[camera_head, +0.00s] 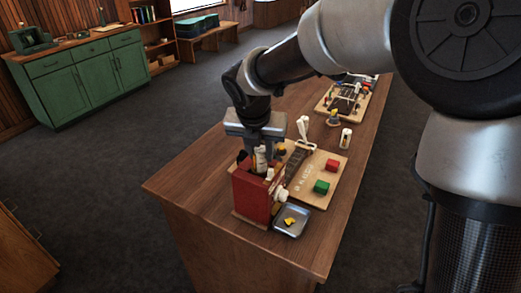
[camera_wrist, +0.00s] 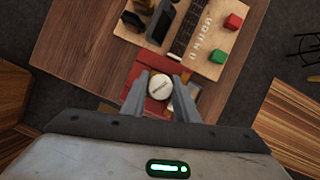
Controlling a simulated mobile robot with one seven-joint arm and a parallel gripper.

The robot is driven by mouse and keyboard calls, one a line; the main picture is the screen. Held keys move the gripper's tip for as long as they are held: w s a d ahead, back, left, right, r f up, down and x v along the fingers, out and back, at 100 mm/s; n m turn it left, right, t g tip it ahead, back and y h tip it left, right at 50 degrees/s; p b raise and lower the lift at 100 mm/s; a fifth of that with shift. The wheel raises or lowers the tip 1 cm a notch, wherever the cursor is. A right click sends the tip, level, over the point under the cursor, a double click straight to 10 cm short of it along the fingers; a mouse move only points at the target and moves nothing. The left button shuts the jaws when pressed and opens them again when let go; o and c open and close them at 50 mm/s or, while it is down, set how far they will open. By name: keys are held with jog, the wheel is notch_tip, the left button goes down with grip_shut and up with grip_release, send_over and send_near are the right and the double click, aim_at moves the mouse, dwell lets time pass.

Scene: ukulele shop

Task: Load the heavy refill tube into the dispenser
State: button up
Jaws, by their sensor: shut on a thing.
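A red box-shaped dispenser (camera_head: 252,197) stands at the near end of the wooden counter. In the wrist view, part of its red top (camera_wrist: 142,77) shows around my gripper's fingers. My gripper (camera_head: 259,150) is directly above the dispenser, pointing down. In the wrist view, my gripper (camera_wrist: 160,95) has its two fingers on either side of a white, round-ended tube (camera_wrist: 159,88), shut on it. The tube also shows below my gripper in the head view (camera_head: 261,160), upright at the dispenser's open top. How deep it sits inside is hidden.
A metal tray (camera_head: 291,222) with yellow pieces lies right of the dispenser. Behind is a wooden board (camera_head: 318,194) with a red block (camera_head: 332,165), a green block (camera_head: 321,187) and a dark fretboard. More tools stand further back. The counter's left strip is clear.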

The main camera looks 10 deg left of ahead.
jog(key=shift+f+b, duration=0.35)
jog(key=shift+f, duration=0.2)
dwell(0.4)
jog(key=o, duration=0.8)
jog(key=p+v, duration=0.2)
jog(key=v, duration=0.1)
jog(key=shift+r+p, duration=0.1)
jog(key=shift+p, duration=0.3)
jog(key=shift+p+v, duration=0.5)
jog(key=shift+v, duration=0.8)
jog(key=v, duration=0.5)
jog(key=shift+s+r, duration=0.1)
